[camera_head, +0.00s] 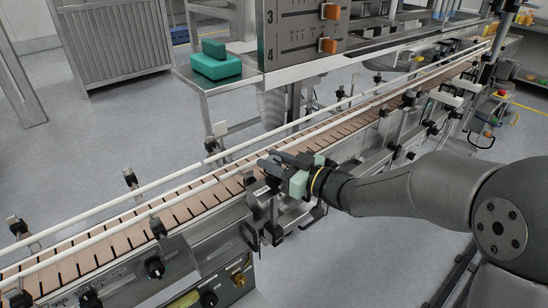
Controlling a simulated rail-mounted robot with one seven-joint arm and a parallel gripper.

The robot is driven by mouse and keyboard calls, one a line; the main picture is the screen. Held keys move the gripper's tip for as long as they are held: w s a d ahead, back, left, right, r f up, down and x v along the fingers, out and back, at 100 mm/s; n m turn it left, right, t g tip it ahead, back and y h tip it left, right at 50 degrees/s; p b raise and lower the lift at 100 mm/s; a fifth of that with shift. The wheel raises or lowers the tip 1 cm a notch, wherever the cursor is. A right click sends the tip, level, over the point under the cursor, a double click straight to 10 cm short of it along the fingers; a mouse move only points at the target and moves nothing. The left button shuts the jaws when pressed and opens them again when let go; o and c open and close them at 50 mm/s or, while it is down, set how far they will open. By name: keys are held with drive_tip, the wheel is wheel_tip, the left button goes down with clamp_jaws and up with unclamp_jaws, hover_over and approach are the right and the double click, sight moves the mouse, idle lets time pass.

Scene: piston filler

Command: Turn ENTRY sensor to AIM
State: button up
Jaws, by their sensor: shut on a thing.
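My gripper (272,163) is at the near side of the conveyor, at the end of my arm reaching in from the right. It is shut on a small dark part at the near guide rail, which I take to be the ENTRY sensor; the fingers hide most of it. A small white label with dark lettering (262,190) shows just below the fingers, too small to read surely. The sensor's facing and any AIM mark cannot be made out.
The conveyor (110,237) runs diagonally with white guide rails (130,195) on both sides. Black knobs (154,267) and brackets stick out along its near side. A steel table (195,83) with green blocks (215,62) stands behind. Floor at left is clear.

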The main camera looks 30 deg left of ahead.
drive_tip(key=shift+r, duration=0.1)
idle(0.3)
drive_tip(key=o, duration=1)
drive_tip(key=shift+c, duration=0.2)
drive_tip(key=shift+d, duration=0.15)
drive_tip(key=d, duration=1.7)
drive_tip(key=shift+s, duration=0.2)
